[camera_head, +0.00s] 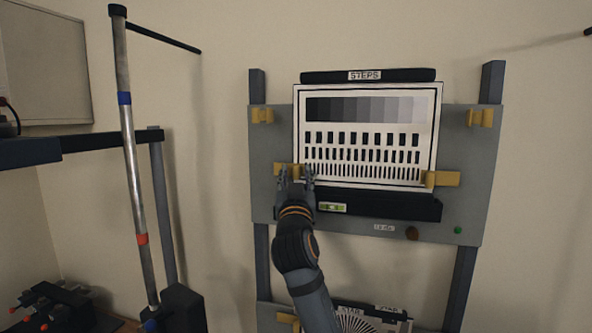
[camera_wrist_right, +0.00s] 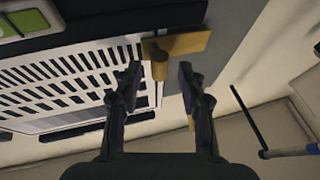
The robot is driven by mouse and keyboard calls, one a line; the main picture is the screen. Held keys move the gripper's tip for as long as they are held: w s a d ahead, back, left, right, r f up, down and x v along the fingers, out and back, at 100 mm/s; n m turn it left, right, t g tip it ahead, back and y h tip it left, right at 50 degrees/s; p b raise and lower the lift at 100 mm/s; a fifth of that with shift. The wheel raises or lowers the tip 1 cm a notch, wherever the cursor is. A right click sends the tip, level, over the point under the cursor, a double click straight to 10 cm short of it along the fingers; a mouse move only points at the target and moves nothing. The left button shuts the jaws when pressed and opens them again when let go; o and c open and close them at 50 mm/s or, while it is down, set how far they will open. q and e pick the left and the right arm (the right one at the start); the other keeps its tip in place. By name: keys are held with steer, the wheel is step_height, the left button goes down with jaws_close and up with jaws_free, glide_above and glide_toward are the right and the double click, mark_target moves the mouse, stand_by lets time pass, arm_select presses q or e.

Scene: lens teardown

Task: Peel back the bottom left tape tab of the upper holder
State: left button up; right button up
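The upper holder (camera_head: 270,200) is a grey board on the wall frame, holding a white test chart (camera_head: 367,135) marked "STEPS". Its bottom left tape tab (camera_head: 284,168) is a yellow strip reaching over the chart's lower left corner. In the right wrist view the tab (camera_wrist_right: 185,44) is seen close, with a stubby yellow grip (camera_wrist_right: 159,66) standing out. My right gripper (camera_head: 295,174) is at this tab. Its fingers are open (camera_wrist_right: 160,72), one on each side of the stubby grip, with gaps visible. My left gripper is not in view.
Other yellow tabs sit at the upper left (camera_head: 262,116), upper right (camera_head: 480,118) and lower right (camera_head: 441,179); the upper ones lie clear of the chart. A black ledge (camera_head: 400,206) with a green level (camera_head: 333,208) runs below. A metal pole (camera_head: 133,160) stands left.

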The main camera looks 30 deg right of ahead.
jaws_close()
stand_by(0.3)
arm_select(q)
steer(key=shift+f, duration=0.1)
